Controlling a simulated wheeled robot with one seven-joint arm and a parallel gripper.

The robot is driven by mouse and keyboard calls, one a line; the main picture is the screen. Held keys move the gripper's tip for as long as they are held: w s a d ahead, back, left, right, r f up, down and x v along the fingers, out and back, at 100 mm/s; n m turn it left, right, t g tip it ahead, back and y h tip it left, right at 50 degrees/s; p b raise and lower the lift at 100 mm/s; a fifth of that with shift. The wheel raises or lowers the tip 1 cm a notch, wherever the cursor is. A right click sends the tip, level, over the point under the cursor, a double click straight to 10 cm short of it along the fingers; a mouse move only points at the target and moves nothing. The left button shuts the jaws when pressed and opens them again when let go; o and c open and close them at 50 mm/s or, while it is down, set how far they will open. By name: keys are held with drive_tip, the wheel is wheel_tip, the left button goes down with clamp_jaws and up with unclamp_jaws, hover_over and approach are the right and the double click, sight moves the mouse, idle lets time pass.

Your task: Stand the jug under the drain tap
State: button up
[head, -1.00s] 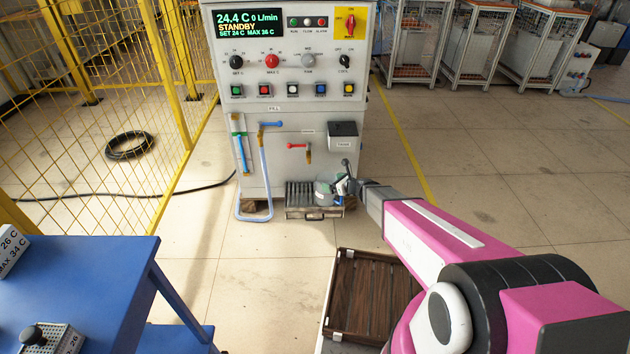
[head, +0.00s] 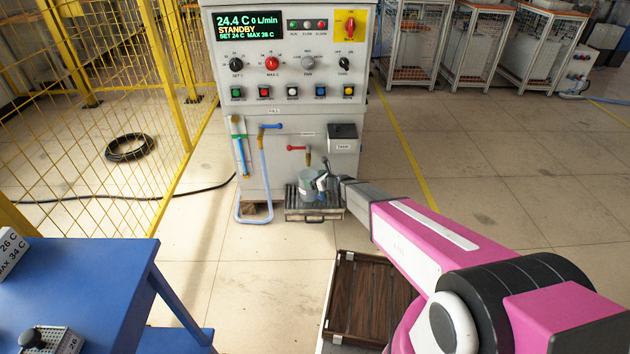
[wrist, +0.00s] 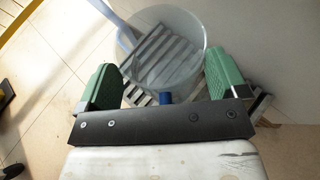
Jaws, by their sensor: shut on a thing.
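The clear, greyish jug (head: 307,187) is at the foot of the heater cabinet, upright or nearly so. In the wrist view the round jug (wrist: 188,30) lies ahead of my gripper (wrist: 165,82), with a small blue part between the green fingers. My gripper (head: 323,183) is shut on the jug from its right side. The drain tap (head: 297,148) has a red lever and a brass spout (head: 308,158), which hangs just above the jug in the head view. The slatted drip tray (head: 332,212) is below the jug; I cannot tell whether they touch.
The heater cabinet (head: 290,115) stands behind, with a blue fill tap (head: 270,126) and pale hose (head: 264,180) left of the jug. A grey box (head: 342,131) juts out upper right of the drain tap. A blue table (head: 90,270) is at near left.

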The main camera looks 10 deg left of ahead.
drive_tip(key=shift+f, duration=0.2)
drive_tip(key=o, duration=0.9)
drive_tip(key=shift+s+d+r, duration=0.1)
drive_tip(key=shift+r, duration=0.1)
drive_tip(key=s+d+r+n+g+h, duration=0.2)
drive_tip(key=s+d+r+n, duration=0.4)
drive_tip(key=d, duration=0.7)
drive_tip(key=s+d+r+n+g+h, duration=0.2)
drive_tip(key=s+d+r+n+h, duration=0.3)
drive_tip(key=s+d+n, duration=0.5)
drive_tip(key=s+d+r+n+g+h, duration=0.3)
drive_tip(key=s+d+r+n, duration=0.5)
drive_tip(key=d, duration=1)
drive_tip(key=shift+s+h, duration=0.7)
drive_tip(key=shift+s, duration=0.15)
